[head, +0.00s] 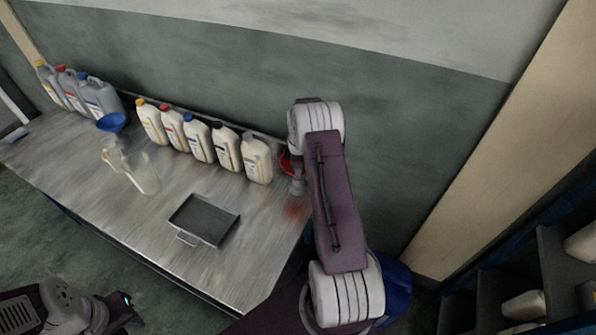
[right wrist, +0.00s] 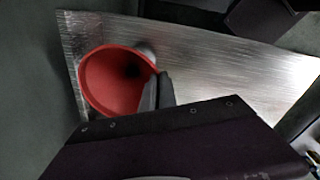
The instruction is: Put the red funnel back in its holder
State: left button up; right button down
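The red funnel (right wrist: 108,84) is in the right wrist view with its wide mouth facing the camera. In the head view a small part of it (head: 286,163) shows beside my right arm, at the right end of the metal table (head: 250,275). My right gripper (right wrist: 158,90) has its dark fingers close together at the funnel's rim and looks shut on it. A blurred red patch shows on the tabletop below. My left gripper (head: 128,311) is at the lower left, away from the table; its fingers are unclear. I cannot make out a holder for the red funnel.
Several bottles (head: 199,142) line the wall edge of the table. A blue funnel (head: 111,122) and a clear jug (head: 142,174) are at the left. A dark tray (head: 205,219) lies mid-table. Bare tabletop is right of the tray. Shelves (head: 500,275) stand at the right.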

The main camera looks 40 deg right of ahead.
jog(key=shift+f, duration=0.15)
jog(key=shift+f+b, duration=0.5)
jog(key=shift+f, duration=0.2)
jog(key=c, duration=1.6)
grip_release()
jog(key=r, duration=0.3)
jog(key=r+b, duration=0.1)
jog(key=r, duration=0.2)
jog(key=r+b, duration=0.1)
jog(key=r, duration=0.2)
jog(key=shift+s+a, duration=0.2)
jog(key=shift+s, duration=0.2)
